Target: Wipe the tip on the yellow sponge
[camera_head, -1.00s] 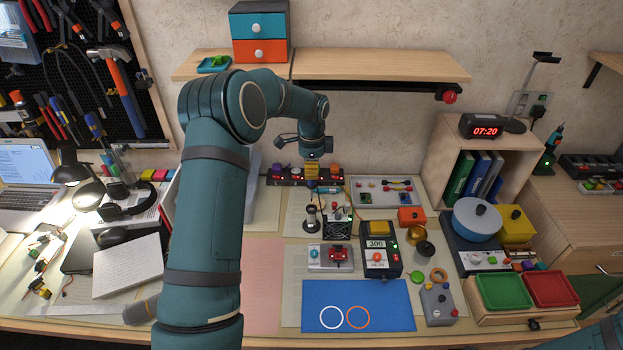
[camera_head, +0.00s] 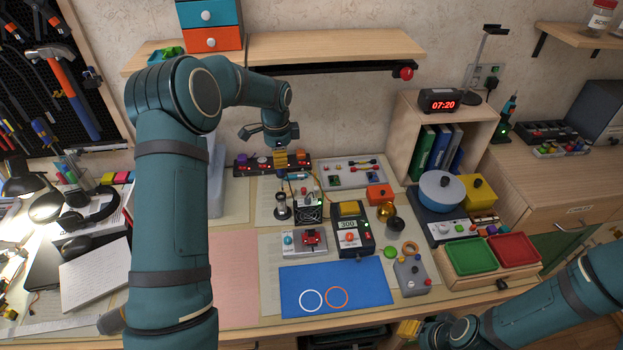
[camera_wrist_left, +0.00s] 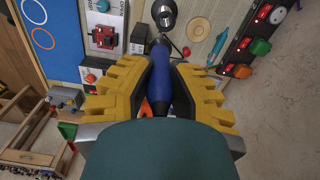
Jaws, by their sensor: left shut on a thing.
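My left gripper (camera_head: 281,160) is shut on the blue handle of a tool, above the rear middle of the bench. In the left wrist view the blue handle (camera_wrist_left: 161,75) sits between the yellow fingers (camera_wrist_left: 160,95). Its far end points toward a round dark stand (camera_wrist_left: 165,12); I cannot tell whether the tip is inside it. The stand (camera_head: 282,207) shows below the gripper in the head view. The yellow sponge (camera_head: 349,208) lies on top of the dark station reading 300 (camera_head: 352,230), right of and nearer than the gripper. My right gripper (camera_head: 408,328) is partly visible at the bottom edge.
A small fan unit (camera_head: 308,208) stands between the stand and the station. A red-and-grey device (camera_head: 308,240) and a blue mat (camera_head: 335,288) lie in front. A power strip (camera_head: 262,163) runs behind the gripper. Green and red trays (camera_head: 468,257) are at right.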

